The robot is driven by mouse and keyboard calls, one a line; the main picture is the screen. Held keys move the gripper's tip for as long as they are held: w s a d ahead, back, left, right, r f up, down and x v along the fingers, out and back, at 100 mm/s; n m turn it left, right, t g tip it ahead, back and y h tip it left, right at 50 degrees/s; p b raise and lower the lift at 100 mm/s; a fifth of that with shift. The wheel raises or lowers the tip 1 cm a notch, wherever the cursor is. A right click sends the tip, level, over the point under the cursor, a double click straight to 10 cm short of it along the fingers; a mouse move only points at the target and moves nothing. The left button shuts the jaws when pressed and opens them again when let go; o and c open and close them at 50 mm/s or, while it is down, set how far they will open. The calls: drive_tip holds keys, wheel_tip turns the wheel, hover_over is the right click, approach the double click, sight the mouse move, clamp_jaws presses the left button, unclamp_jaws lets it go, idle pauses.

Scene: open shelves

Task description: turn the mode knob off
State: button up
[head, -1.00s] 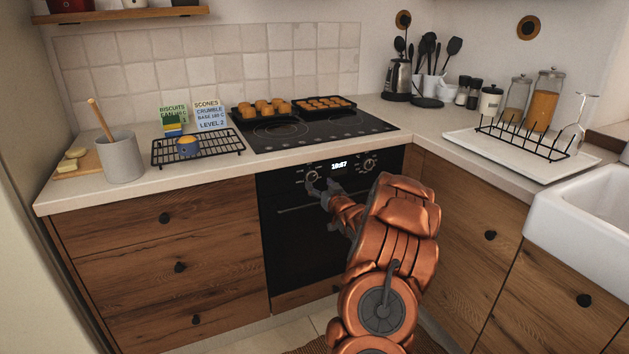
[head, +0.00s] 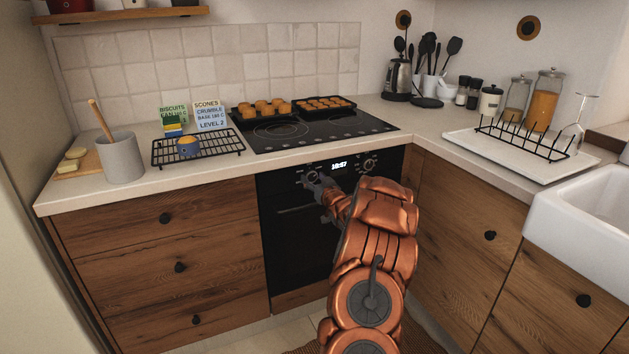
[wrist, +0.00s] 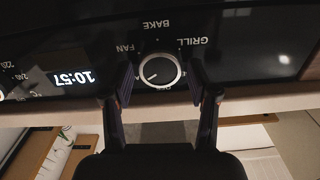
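The mode knob (wrist: 160,71) is round and dark with a pale rim, on the black oven panel. Labels FAN, BAKE and GRILL stand around it, upside down in the wrist view. A short white mark on its face points to the lower left there, between FAN and a label at the bottom edge that is mostly hidden. My gripper (wrist: 161,79) is open, with one finger on each side of the knob; thin gaps seem to remain, and contact cannot be told. In the head view my gripper (head: 321,184) covers part of the left knob.
The oven (head: 290,235) has a clock display (head: 339,165) reading 10:57 and a second knob (head: 369,165) to its right. A door handle (head: 295,209) runs below the panel. The countertop edge lies above. The floor before the drawers (head: 165,265) is clear.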

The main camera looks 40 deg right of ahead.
drive_tip(key=c, duration=0.8)
drive_tip(key=shift+n+b, duration=0.3)
drive_tip(key=shift+b, duration=0.05)
drive_tip(key=n+b, duration=0.5)
drive_tip(key=shift+f, duration=0.3)
drive_tip(key=n+b, duration=0.6)
drive_tip(key=shift+r, duration=0.15)
drive_tip(key=shift+n, duration=0.3)
drive_tip(key=o, duration=1.1)
drive_tip(key=shift+r, duration=0.1)
